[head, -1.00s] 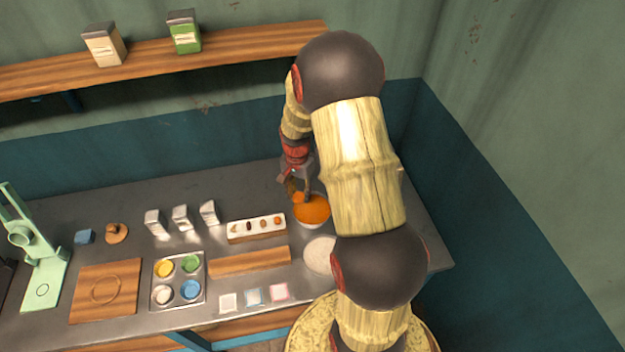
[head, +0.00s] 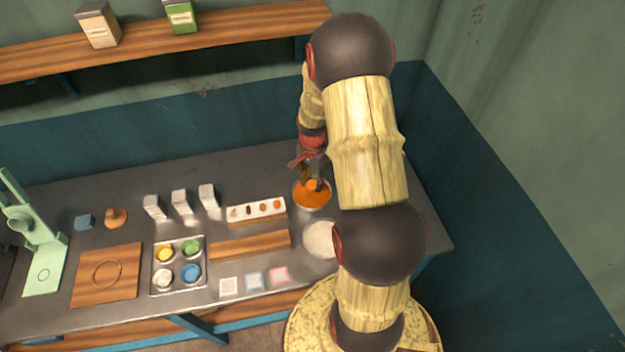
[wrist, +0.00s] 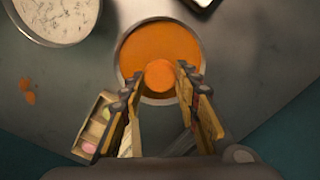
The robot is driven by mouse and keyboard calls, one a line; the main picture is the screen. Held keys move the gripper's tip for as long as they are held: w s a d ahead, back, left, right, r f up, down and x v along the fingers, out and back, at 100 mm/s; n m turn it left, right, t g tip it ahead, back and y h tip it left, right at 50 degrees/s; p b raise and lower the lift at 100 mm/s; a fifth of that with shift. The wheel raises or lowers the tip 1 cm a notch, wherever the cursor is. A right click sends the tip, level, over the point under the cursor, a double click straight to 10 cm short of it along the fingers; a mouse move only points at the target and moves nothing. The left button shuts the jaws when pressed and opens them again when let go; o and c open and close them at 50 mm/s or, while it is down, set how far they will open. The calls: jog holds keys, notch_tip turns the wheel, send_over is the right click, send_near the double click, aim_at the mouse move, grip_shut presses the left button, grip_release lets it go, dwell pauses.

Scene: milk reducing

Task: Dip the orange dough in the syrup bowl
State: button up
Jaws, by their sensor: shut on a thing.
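The syrup bowl (head: 312,201) holds orange liquid and stands on the right part of the counter. It also shows in the wrist view (wrist: 139,45), below my gripper. The orange dough (wrist: 159,73) is a round ball between my fingertips and shows small in the head view (head: 314,184). My gripper (head: 313,178) is shut on the dough, within the bowl's outline in both views. I cannot tell whether the dough touches the syrup. My fingers hide part of the bowl's rim.
A bowl of pale contents (head: 320,238) stands close in front of the syrup bowl. A white tray with several small pieces (head: 257,211) lies to its left, with a wooden board (head: 250,245) in front. Orange spots (wrist: 29,97) mark the counter. A wall stands at the right.

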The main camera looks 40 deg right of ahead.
aim_at(312, 198)
jog(key=shift+f+b, duration=1.85)
jog(key=shift+f, duration=1.4)
jog(key=shift+f, duration=0.3)
jog(key=shift+r, duration=0.15)
jog(key=shift+r+p, duration=2.35)
jog(key=shift+r, duration=1.3)
jog(key=shift+r, duration=0.15)
jog(key=shift+r+p, duration=1.3)
jog(key=shift+r, duration=0.6)
jog(key=shift+a+f, duration=0.1)
